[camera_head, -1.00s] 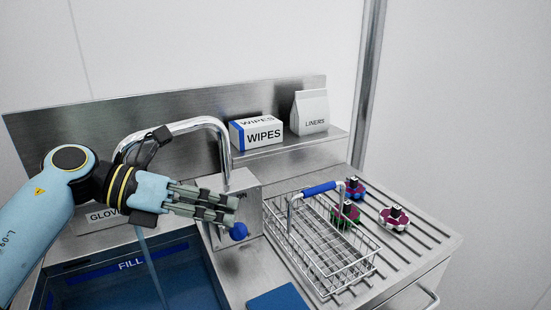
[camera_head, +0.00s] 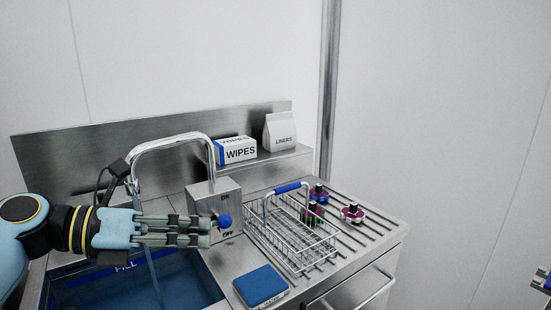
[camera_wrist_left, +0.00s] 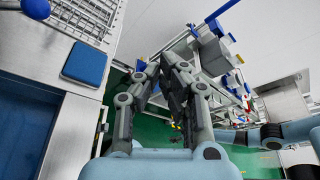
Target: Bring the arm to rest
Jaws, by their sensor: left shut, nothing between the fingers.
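My left gripper (camera_head: 209,232) is shut and empty. In the head view it points right, in front of the steel control box (camera_head: 203,197) and overlapping the blue knob (camera_head: 225,221) in the picture. I cannot tell from this view whether they touch. In the left wrist view the closed fingers (camera_wrist_left: 172,65) are over green floor, and the knob (camera_wrist_left: 36,8) is at the upper left, apart from them. Part of a light blue arm, likely mine, shows at the right of the wrist view; its gripper state is unclear.
The faucet (camera_head: 175,138) runs a stream into the blue basin (camera_head: 190,283). A wire basket (camera_head: 290,240) and several coloured parts (camera_head: 352,212) sit on the ribbed drainer. A blue pad (camera_head: 262,285) lies at the front. Wipes (camera_head: 237,150) and liners (camera_head: 280,132) stand on the shelf.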

